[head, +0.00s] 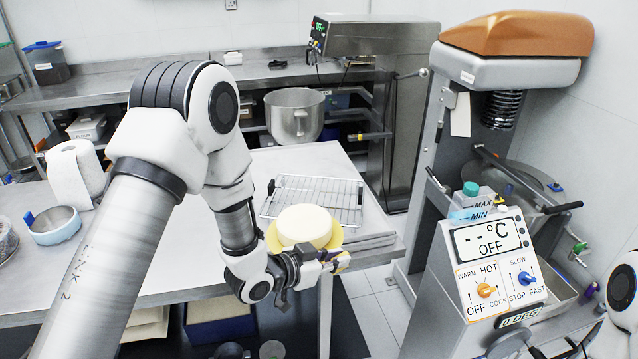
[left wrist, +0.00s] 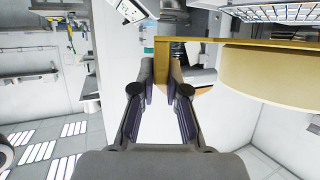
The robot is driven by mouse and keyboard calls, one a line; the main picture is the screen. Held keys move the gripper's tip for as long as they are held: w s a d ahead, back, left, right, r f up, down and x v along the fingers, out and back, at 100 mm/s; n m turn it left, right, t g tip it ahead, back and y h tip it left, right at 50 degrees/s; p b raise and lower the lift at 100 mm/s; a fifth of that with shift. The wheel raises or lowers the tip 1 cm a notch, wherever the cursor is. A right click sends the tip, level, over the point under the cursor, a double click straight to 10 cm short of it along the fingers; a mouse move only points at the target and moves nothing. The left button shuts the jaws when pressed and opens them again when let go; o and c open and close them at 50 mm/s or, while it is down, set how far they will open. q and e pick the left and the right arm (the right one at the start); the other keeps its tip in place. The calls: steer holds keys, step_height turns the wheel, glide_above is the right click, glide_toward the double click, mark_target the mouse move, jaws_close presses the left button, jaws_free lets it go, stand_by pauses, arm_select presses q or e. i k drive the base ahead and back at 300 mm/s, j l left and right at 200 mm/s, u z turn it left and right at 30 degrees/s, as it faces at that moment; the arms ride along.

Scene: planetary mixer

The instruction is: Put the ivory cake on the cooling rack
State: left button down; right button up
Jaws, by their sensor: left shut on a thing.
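The ivory cake (head: 304,224) is a pale, low round on a yellow board (head: 273,238). In the left wrist view, which looks upside down, the cake (left wrist: 270,75) and the thin edge of the board (left wrist: 245,43) show at right. My left gripper (head: 325,262) is shut on the board's near edge; its fingers (left wrist: 162,80) do not touch the cake. The wire cooling rack (head: 320,190) lies on the steel table just behind the cake, and its wires (left wrist: 275,12) show at the top of the wrist view. The cake hides the rack's near part.
The steel table (head: 200,262) has free room left of the rack. Part of my right arm shows at the lower right edge.

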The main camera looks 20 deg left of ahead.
mark_target(320, 197)
steer(key=i+j, duration=0.15)
steer(key=i, duration=0.35)
steer(key=i+j, duration=0.15)
steer(key=i, duration=0.3)
